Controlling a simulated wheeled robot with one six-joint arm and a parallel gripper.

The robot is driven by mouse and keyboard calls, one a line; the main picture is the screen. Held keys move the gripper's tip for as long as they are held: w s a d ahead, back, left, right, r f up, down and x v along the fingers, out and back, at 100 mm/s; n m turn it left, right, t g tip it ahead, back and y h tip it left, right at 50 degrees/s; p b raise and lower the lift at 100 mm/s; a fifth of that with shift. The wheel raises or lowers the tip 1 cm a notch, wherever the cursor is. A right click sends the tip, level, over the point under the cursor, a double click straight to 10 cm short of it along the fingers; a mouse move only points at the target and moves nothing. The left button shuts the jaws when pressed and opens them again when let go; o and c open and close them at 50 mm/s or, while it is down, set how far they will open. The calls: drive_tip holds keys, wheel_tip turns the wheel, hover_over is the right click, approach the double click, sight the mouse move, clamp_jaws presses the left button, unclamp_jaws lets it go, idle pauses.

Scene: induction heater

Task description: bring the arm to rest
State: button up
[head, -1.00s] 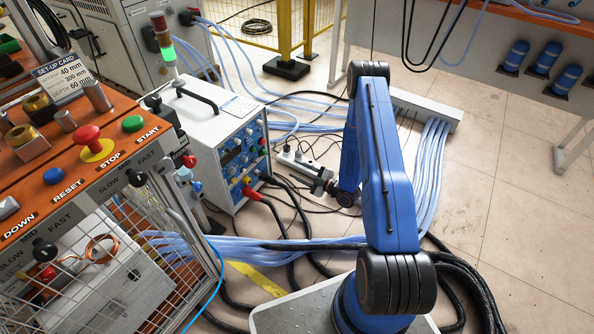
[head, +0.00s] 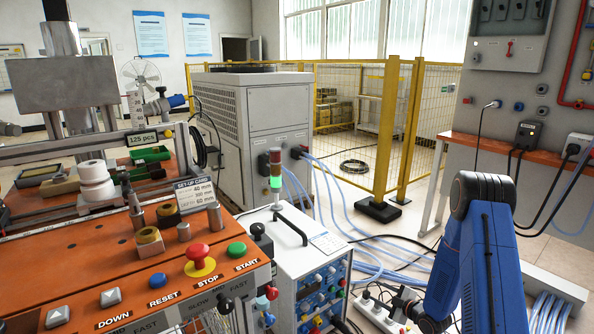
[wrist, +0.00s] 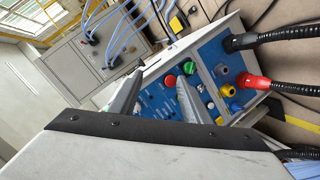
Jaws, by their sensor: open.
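My blue arm (head: 487,262) is folded at the lower right of the head view, its elbow uppermost. My gripper (wrist: 159,78) shows in the wrist view as two grey fingers spread apart, with nothing between them. It points toward the blue control panel (wrist: 160,98) of the white heater unit, with a gap I cannot judge. In the head view the dark wrist end (head: 405,303) is low, right of the white unit (head: 292,245), and its fingers are hard to make out.
The orange bench (head: 90,255) with buttons and a set-up card (head: 195,194) stands at left. Blue hoses (head: 375,262) and black cables cross the floor. A power strip (head: 378,312) lies by my wrist. A yellow fence (head: 385,130) and grey cabinet (head: 250,130) stand behind.

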wheel_tip(320, 180, up, 8)
drive_tip(key=d+m+h, duration=0.1)
drive_tip(key=h, duration=0.1)
drive_tip(key=s+d+r+m+g+h, duration=0.1)
drive_tip(key=s+r+m+h, duration=0.1)
drive_tip(key=s+r, duration=0.35)
drive_tip(key=s+d+r+m+g+h, duration=0.1)
drive_tip(key=s+r+m+h, duration=0.15)
drive_tip(key=r, duration=0.65)
drive_tip(key=s+r+m+g+h, duration=0.1)
drive_tip(key=s+r+m+h, duration=0.2)
drive_tip(key=r, duration=0.5)
drive_tip(key=s+a+r+m+g, duration=0.1)
drive_tip(key=s+a+r+m, duration=0.1)
drive_tip(key=s, duration=1)
drive_tip(key=s+a+r+m+g+y, duration=0.1)
drive_tip(key=s+a+r+m+g, duration=0.1)
drive_tip(key=s, duration=1.1)
drive_tip(key=s+a+r+m+g+y, duration=0.1)
drive_tip(key=s+a+r+m, duration=0.2)
drive_tip(key=s, duration=1)
drive_tip(key=shift+s+a+r, duration=0.15)
drive_tip(key=shift+a+r, duration=0.1)
drive_tip(key=shift+r, duration=0.55)
drive_tip(key=shift+y, duration=0.25)
